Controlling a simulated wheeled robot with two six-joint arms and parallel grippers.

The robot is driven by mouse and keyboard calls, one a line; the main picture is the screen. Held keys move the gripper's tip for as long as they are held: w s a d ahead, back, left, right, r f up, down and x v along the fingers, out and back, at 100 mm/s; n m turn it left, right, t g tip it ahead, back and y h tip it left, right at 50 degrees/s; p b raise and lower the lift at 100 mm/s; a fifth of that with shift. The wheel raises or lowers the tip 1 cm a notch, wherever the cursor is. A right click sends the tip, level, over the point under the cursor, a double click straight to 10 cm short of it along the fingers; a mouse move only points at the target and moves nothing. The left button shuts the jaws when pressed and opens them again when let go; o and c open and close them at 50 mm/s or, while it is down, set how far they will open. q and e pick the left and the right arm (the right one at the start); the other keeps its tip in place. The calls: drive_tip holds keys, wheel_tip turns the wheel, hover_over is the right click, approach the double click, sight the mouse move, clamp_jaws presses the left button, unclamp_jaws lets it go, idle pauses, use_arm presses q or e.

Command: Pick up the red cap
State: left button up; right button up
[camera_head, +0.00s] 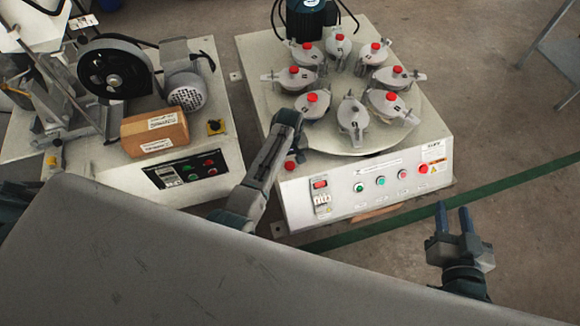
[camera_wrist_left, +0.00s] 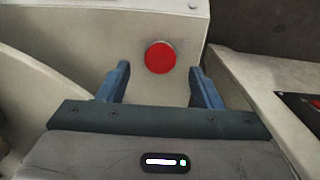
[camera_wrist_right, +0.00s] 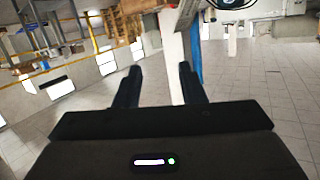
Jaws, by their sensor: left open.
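The loose red cap (camera_head: 290,165) sits on the front left corner of the machine with the round disc. In the left wrist view, the round red cap (camera_wrist_left: 160,57) shows on the pale machine top, between and just beyond the fingertips. My left gripper (camera_wrist_left: 160,68) is open and empty, with a blue finger on either side of the cap's line. In the head view my left arm bends over this corner and its fingers are largely hidden. My right gripper (camera_head: 453,212) is open and empty, over the floor at the right; its fingers also show in the right wrist view (camera_wrist_right: 159,70).
The round disc (camera_head: 425,130) carries several grey pots, most with red knobs; the front one (camera_head: 352,118) shows none. A control panel (camera_head: 390,180) faces forward. At left, another machine (camera_head: 210,135) carries a cardboard box (camera_head: 154,133).

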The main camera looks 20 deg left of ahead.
use_arm(q)
wheel_tip(320, 180, down, 2)
drive_tip(key=shift+f+b, duration=0.1)
drive_tip(key=shift+b, duration=0.2)
use_arm(e)
drive_tip(key=r+t, duration=0.1)
drive_tip(key=w+r, duration=0.1)
drive_tip(key=r, duration=0.1)
drive_tip(key=r+t, duration=0.1)
drive_tip(key=shift+w+d+r+t, duration=0.2)
drive_tip(key=shift+w+t, duration=0.1)
drive_tip(key=shift+w, duration=0.05)
use_arm(q)
drive_tip(key=shift+c, duration=0.2)
drive_tip(key=c, duration=1)
